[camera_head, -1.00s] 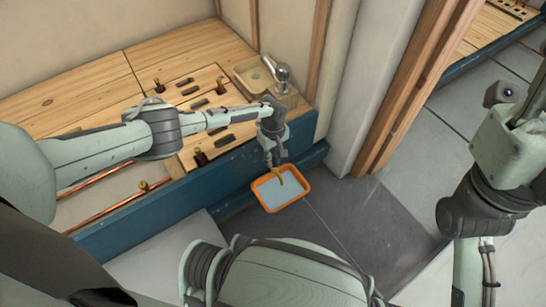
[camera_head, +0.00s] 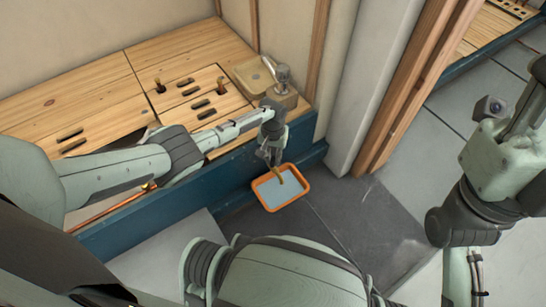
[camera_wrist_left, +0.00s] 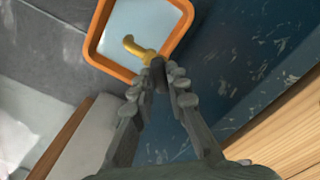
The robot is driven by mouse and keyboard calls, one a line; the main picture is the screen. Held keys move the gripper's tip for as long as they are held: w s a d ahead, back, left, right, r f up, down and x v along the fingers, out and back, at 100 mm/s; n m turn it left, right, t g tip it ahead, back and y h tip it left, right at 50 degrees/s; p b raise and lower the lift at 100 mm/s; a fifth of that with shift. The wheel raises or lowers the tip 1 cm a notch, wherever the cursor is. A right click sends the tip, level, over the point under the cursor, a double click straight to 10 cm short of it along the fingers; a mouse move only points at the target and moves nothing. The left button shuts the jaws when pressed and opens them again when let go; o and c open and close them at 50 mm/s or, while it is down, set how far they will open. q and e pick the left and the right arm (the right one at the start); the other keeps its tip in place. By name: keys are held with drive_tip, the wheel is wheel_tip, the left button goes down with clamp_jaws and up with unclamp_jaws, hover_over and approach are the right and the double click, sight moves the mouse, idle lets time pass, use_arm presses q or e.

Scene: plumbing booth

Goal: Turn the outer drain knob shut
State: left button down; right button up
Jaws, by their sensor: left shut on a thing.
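My left gripper (camera_head: 272,155) reaches down in front of the blue bench front, just above the orange tray. In the left wrist view its fingertips (camera_wrist_left: 163,79) are closed around a small dark knob (camera_wrist_left: 158,66), mostly hidden between them. A brass-yellow drain spout (camera_wrist_left: 136,47) comes out just beyond the knob and curves over the tray; it also shows in the head view (camera_head: 280,176). I cannot read the knob's turn angle. My right arm is at the right edge of the head view; its fingers are out of the picture.
The orange-rimmed tray (camera_head: 264,203) holds pale blue liquid on the floor below the spout. A wooden bench (camera_head: 105,90) with dark slots and brass valves stands behind. Grey floor lies right.

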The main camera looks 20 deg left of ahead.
use_arm(q)
drive_tip(key=m, duration=0.4)
drive_tip(key=shift+m, duration=2.2)
drive_tip(key=c, duration=1.5)
unclamp_jaws()
